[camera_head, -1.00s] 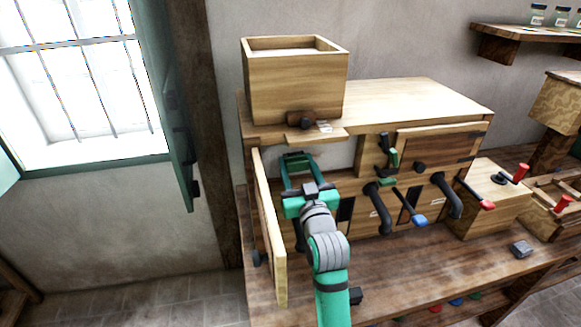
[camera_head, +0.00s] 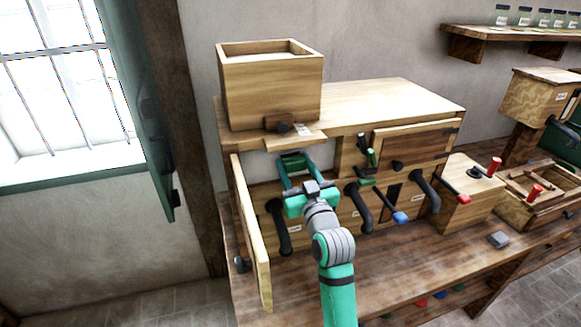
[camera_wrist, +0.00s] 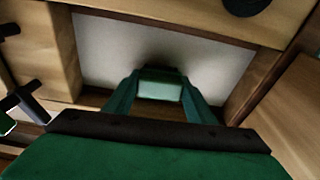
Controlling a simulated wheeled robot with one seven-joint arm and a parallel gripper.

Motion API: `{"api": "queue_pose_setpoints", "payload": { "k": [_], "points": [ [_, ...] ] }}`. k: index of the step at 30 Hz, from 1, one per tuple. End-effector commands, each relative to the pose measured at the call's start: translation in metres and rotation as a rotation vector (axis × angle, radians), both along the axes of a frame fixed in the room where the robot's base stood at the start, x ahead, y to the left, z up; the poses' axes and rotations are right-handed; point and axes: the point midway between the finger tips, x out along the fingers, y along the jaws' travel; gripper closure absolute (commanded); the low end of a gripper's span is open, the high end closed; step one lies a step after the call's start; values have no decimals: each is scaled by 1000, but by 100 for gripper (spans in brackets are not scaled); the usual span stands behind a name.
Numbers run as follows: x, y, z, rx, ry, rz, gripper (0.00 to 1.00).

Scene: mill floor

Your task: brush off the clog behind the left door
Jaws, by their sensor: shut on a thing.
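The left door (camera_head: 251,232) of the wooden mill cabinet stands swung open toward me. My gripper (camera_head: 293,164) is at the opening to the right of that door, just below the hopper's ledge. Its teal fingers are shut on a small green block (camera_wrist: 160,86), which may be the brush; I cannot tell for sure. In the wrist view a pale panel (camera_wrist: 105,48) shows beyond the fingertips, framed by wood. A dark patch or shadow lies just past the green block. I cannot make out a clog; my gripper hides part of the opening.
An open wooden hopper box (camera_head: 270,92) stands above the opening. Black curved spouts (camera_head: 358,208) stick out in front, with a blue-tipped lever (camera_head: 400,217) and green-handled parts (camera_head: 371,157) to the right. A closed door (camera_head: 412,147) is at the right. The window shutter is at left.

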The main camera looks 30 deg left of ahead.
Motion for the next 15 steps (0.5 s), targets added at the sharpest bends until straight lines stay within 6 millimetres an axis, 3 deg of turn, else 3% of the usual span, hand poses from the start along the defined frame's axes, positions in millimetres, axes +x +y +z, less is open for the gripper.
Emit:
{"api": "queue_pose_setpoints", "payload": {
  "k": [15],
  "points": [
    [24, -23, -2, -3, 3, -3, 78]
  ]
}}
